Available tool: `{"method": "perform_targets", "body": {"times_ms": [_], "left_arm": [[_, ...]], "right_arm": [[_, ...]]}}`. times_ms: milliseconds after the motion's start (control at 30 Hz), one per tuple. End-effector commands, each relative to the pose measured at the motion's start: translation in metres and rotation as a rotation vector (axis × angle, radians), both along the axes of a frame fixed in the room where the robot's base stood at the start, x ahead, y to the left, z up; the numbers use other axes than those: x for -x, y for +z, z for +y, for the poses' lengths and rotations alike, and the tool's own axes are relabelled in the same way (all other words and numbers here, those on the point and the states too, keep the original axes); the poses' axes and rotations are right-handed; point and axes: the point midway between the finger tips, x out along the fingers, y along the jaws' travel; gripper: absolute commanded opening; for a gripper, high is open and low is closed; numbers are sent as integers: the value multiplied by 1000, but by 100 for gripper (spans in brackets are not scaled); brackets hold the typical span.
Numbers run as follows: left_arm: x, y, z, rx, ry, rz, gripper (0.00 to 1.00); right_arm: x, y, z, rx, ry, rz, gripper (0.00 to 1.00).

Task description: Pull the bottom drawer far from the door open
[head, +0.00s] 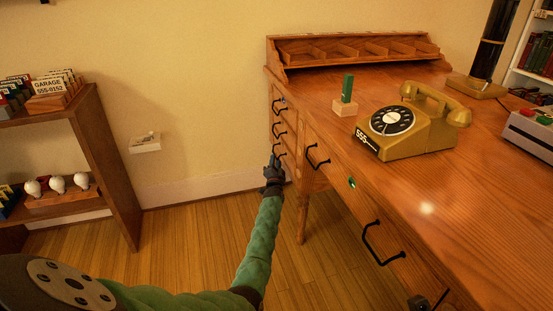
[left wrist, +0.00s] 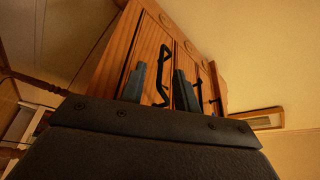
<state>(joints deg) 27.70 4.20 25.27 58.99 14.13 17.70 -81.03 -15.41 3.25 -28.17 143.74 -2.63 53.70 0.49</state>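The wooden desk (head: 400,150) has a stack of small drawers at its far left end, with black bar handles one above another. The lowest handle (head: 279,151) of that stack is just above my left gripper (head: 272,174), which is up close to the drawer fronts. In the left wrist view, my left gripper's two grey fingers (left wrist: 159,88) stand apart, with a black handle (left wrist: 164,62) showing in the gap between them. Whether they touch it I cannot tell. The drawers look closed.
A tan rotary phone (head: 405,125) and a green block on a wooden base (head: 346,95) stand on the desk. Other drawer handles (head: 380,245) are on the front. A wooden shelf (head: 112,160) stands at left, with clear floor (head: 185,245) between it and the desk.

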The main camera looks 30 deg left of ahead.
Motion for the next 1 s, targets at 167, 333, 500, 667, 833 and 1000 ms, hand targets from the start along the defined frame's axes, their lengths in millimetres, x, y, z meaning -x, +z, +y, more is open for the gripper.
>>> {"method": "perform_targets", "body": {"times_ms": [167, 333, 500, 667, 833, 1000], "left_arm": [[-20, 3, 12, 0, 0, 0, 31], [-30, 6, 17, 1, -1, 0, 31], [-33, 8, 19, 0, -1, 1, 31], [-33, 8, 19, 0, -1, 1, 31], [-33, 8, 19, 1, -1, 0, 4], [-33, 8, 19, 1, -1, 0, 0]], "right_arm": [[0, -7, 2, -2, 13, -2, 36], [-1, -10, 3, 2, 15, 0, 36], [-1, -10, 3, 4, 16, 0, 36], [-1, -10, 4, 4, 16, 0, 36], [-1, -10, 4, 4, 16, 0, 36], [-1, -10, 4, 4, 16, 0, 36]]}}
